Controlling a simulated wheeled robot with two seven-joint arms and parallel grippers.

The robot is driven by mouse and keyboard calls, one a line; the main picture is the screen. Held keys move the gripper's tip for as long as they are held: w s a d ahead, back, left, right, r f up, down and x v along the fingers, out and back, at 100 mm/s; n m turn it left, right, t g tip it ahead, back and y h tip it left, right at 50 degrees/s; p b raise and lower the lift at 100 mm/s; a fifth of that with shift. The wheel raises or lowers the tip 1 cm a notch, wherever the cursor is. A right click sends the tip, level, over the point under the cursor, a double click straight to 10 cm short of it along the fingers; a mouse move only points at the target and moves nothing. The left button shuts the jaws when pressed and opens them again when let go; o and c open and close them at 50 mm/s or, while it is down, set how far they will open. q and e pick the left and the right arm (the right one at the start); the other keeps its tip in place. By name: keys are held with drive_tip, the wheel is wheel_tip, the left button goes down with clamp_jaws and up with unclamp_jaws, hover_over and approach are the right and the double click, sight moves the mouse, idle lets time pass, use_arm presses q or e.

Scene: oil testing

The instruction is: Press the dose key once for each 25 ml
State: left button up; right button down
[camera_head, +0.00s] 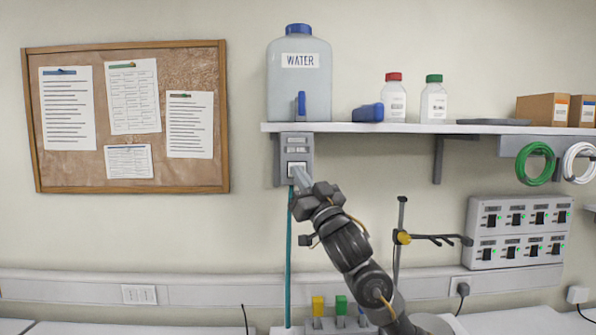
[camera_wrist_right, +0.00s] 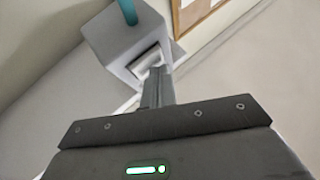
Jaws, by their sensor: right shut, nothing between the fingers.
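The grey dosing unit (camera_head: 297,146) is fixed under the left end of the shelf, below the water container (camera_head: 299,85). Its pale dose key (camera_head: 297,169) is low on the front face. My right gripper (camera_head: 298,177) is shut and empty, with its tips at the key; the head view does not settle whether they touch. In the right wrist view the shut fingers (camera_wrist_right: 157,80) point at the key (camera_wrist_right: 148,62) on the dosing unit (camera_wrist_right: 110,40). A teal tube (camera_head: 288,250) runs down from the unit. My left gripper is not in view.
The shelf (camera_head: 400,128) holds two capped bottles, a blue object (camera_head: 368,112) and boxes. A clamp stand (camera_head: 400,240) is right of my right arm. A switch panel (camera_head: 518,231) is on the right wall.

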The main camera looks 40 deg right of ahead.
drive_tip(key=shift+s+a, duration=0.45)
drive_tip(key=shift+s, duration=0.05)
drive_tip(key=shift+s+a+p, duration=0.35)
drive_tip(key=shift+s+a, duration=1.25)
drive_tip(key=shift+s, duration=0.3)
